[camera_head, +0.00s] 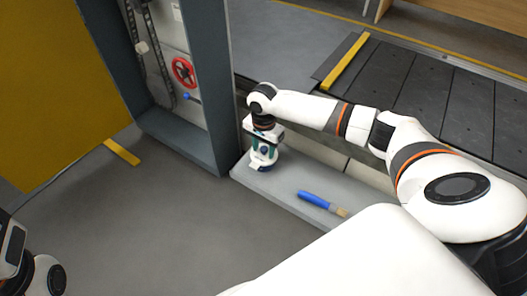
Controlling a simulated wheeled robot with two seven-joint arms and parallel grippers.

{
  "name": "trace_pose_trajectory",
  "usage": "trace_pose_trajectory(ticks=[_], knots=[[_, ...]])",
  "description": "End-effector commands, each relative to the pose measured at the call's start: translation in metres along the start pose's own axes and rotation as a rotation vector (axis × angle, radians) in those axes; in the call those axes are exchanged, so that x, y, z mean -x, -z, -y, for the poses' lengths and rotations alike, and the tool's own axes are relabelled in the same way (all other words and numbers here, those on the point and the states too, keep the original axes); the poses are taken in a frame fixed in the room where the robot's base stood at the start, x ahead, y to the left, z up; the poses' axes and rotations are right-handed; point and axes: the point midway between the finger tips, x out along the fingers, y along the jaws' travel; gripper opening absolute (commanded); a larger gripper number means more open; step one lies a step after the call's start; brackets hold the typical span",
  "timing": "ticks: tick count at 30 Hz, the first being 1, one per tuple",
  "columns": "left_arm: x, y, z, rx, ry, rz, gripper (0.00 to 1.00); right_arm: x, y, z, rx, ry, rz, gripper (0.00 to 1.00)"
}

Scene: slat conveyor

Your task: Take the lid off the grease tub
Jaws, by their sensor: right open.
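My right arm reaches in from the right, and its gripper (261,161) points down at the left end of the grey ledge. The right gripper is open, at a small white, teal and dark-blue object (266,168) that appears to be the grease tub. The gripper covers much of it, so I cannot make out the lid or whether the fingers touch it. A part of my left arm shows at the lower left edge; its gripper is not in view.
A blue-handled brush (315,200) lies on the grey ledge (285,192), right of the tub. A blue-grey post (208,90) stands close left of the gripper. The dark slat conveyor (440,105) runs behind my arm. The floor in front is clear.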

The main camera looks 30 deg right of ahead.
Motion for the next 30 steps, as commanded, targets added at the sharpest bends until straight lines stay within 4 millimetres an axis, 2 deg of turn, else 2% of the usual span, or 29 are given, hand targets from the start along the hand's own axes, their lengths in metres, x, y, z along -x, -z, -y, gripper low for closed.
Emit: trace_pose_trajectory(ticks=[1, 9, 25, 30], knots=[[-0.0001, 0.0000, 0.0000, 0.000, 0.000, 0.000, 0.31, 0.0003, -0.0001, 0.0000, 0.000, 0.000, 0.000, 0.44], [0.0001, -0.0001, 0.0001, 0.000, 0.000, 0.000, 0.31, 0.0002, 0.0000, 0.0001, 0.000, 0.000, 0.000, 0.00], [0.0001, -0.0002, 0.0002, 0.001, 0.000, 0.000, 0.31, 0.0002, 0.0001, 0.0002, 0.000, 0.001, 0.000, 0.00], [-0.0048, -0.0011, -0.0003, 0.001, -0.001, 0.004, 0.31, 0.0077, 0.0001, 0.0000, 0.000, 0.000, 0.000, 0.00]])
